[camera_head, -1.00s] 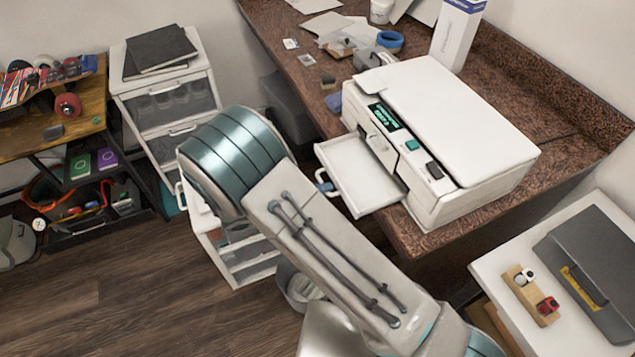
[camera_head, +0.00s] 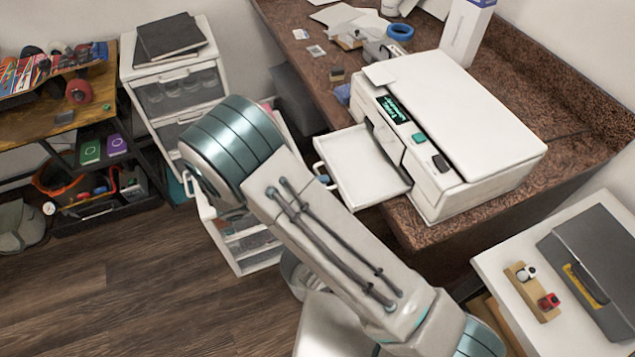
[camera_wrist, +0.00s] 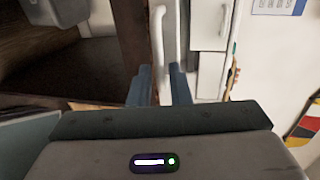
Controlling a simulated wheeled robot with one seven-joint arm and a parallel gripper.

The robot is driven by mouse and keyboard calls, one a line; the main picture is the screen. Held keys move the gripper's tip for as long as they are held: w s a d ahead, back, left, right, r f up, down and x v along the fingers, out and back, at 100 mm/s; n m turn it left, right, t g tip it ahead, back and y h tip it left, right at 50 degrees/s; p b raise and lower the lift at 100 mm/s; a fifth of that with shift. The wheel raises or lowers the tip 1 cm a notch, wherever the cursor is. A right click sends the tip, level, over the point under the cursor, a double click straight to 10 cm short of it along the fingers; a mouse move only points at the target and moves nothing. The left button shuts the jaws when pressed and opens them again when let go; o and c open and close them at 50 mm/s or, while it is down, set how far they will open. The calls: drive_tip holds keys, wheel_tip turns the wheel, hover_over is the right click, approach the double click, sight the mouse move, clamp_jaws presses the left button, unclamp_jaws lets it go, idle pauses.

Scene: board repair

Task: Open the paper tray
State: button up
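The white printer (camera_head: 455,115) stands on the brown counter. Its paper tray (camera_head: 360,170) is slid out to the left from the printer's front, with an empty flat top. The tray's white handle (camera_head: 319,171) is at its outer end, partly hidden by my arm. In the wrist view, my gripper (camera_wrist: 162,72) has its two blue-grey fingers on either side of a white upright handle bar (camera_wrist: 158,35), which fills most of the narrow gap between them. In the head view my arm hides most of the gripper.
A white drawer unit (camera_head: 172,60) stands left of the counter (camera_head: 412,232). A white table (camera_head: 490,262) with a dark case (camera_head: 595,262) is at the lower right. The wooden floor (camera_head: 150,290) is clear at the lower left.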

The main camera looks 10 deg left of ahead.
drive_tip(key=b+v, duration=0.2)
drive_tip(key=v, duration=1.1)
drive_tip(key=shift+a+r+b, duration=0.15)
drive_tip(key=shift+a+b, duration=0.15)
drive_tip(key=shift+a, duration=0.1)
drive_tip(key=shift+s, duration=0.15)
drive_tip(key=w+d+r+m+g+y, duration=0.25)
drive_tip(key=d+r+m+g, duration=0.2)
drive_tip(key=d+m, duration=0.55)
drive_tip(key=w+d+r+m+g+y, duration=0.2)
drive_tip(key=d+r+m+g+y, duration=0.15)
drive_tip(key=d+r+m, duration=0.55)
drive_tip(key=s+d+r+m+t+y, duration=0.1)
drive_tip(key=s+d+m+y, duration=0.2)
drive_tip(key=s+d+m, duration=0.2)
drive_tip(key=s+d+r+m+t+y, duration=0.1)
drive_tip(key=s+d+m+y, duration=0.3)
drive_tip(key=d+m, duration=0.8)
drive_tip(key=s+m, duration=0.1)
drive_tip(key=m, duration=0.5)
drive_tip(key=shift+d+r+m, duration=0.15)
drive_tip(key=shift+m, duration=0.25)
